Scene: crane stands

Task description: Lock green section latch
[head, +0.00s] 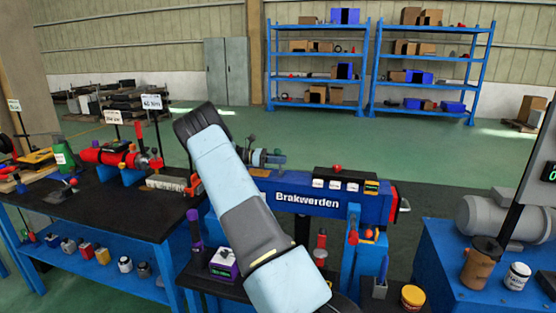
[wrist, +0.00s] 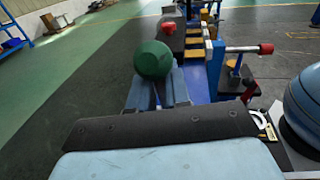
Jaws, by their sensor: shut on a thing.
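A round green knob (wrist: 153,58), apparently the green section latch's handle, shows in the wrist view just left of the upper middle. My gripper (wrist: 157,80) has its blue fingers shut on this knob, which sits at their far ends. The latch's stem and base are hidden by the fingers and knob. In the head view, my light blue arm reaches up across the blue Brakwerden machine (head: 306,201). My gripper and the green knob cannot be made out there, and the arm covers part of the machine.
In the wrist view, a red-capped rod (wrist: 265,48) sticks out right of the knob, and a large blue-grey rounded body (wrist: 304,104) is at the right edge. In the head view, a black-topped workbench (head: 100,205) stands left. Open green floor lies behind.

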